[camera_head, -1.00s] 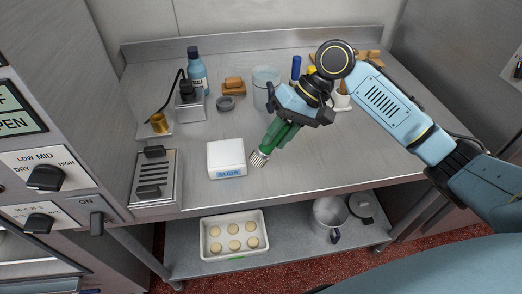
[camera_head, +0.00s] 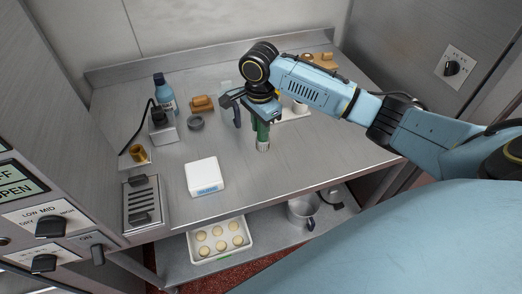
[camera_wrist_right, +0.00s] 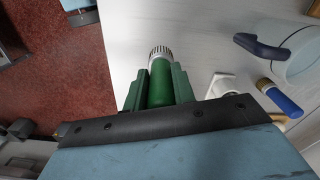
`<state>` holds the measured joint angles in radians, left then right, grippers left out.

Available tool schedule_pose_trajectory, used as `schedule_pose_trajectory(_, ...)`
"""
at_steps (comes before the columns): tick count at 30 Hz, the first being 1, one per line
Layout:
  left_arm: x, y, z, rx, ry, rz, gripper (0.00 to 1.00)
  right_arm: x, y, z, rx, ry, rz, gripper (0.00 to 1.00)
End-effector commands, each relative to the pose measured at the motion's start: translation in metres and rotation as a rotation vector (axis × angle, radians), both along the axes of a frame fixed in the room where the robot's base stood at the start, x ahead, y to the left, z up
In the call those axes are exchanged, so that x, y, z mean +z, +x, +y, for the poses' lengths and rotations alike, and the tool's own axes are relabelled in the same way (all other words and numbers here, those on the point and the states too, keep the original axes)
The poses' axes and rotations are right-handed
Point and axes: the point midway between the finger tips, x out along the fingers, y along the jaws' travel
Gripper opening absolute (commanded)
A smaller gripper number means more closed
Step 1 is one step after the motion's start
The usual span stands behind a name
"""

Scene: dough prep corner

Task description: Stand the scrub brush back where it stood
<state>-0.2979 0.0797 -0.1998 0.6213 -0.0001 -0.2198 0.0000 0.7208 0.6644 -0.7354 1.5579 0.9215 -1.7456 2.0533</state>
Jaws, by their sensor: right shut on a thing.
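The scrub brush (camera_head: 262,132) has a green handle and pale bristles at its lower end. My right gripper (camera_head: 262,120) is shut on it and holds it nearly upright, bristles down, over the right-middle of the steel counter. I cannot tell whether the bristles touch the counter. In the right wrist view the green brush (camera_wrist_right: 160,82) sits between the two fingers of the right gripper (camera_wrist_right: 157,92), its bristle end pointing away. The brush's upper end is hidden by the gripper. My left gripper is not in view.
A white box (camera_head: 206,178) with a blue label stands front left. A clear jug with a dark blue handle (camera_head: 237,115) is close left of the gripper, partly hidden. A blue bottle (camera_head: 164,95) stands at back left. The counter (camera_head: 255,178) in front is clear.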

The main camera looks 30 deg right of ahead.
Motion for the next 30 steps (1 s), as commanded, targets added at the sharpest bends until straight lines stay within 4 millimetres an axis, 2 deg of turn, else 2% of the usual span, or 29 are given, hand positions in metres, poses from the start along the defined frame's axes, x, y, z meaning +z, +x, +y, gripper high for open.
schedule_pose_trajectory(1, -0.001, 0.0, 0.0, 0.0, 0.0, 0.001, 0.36, -0.012, -0.001, 0.0, 0.0, -0.001, 0.005, 0.03)
schedule_pose_trajectory(3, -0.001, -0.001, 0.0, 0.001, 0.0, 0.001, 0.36, -0.024, -0.001, 0.0, 0.001, -0.001, 0.002, 0.03)
schedule_pose_trajectory(11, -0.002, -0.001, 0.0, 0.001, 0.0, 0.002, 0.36, -0.047, 0.0, 0.0, 0.004, 0.001, 0.0, 0.03)
schedule_pose_trajectory(17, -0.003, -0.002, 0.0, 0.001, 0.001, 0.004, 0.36, -0.074, -0.001, 0.0, 0.004, 0.001, 0.0, 0.03)
schedule_pose_trajectory(28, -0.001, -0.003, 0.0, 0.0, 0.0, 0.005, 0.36, -0.078, 0.0, 0.0, 0.005, 0.001, -0.002, 0.03)
schedule_pose_trajectory(29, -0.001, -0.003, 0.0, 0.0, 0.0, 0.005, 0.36, -0.078, 0.0, 0.0, 0.006, 0.001, -0.002, 0.28)
schedule_pose_trajectory(30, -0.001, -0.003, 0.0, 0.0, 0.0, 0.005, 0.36, -0.078, 0.0, 0.0, 0.006, 0.001, -0.003, 0.34)
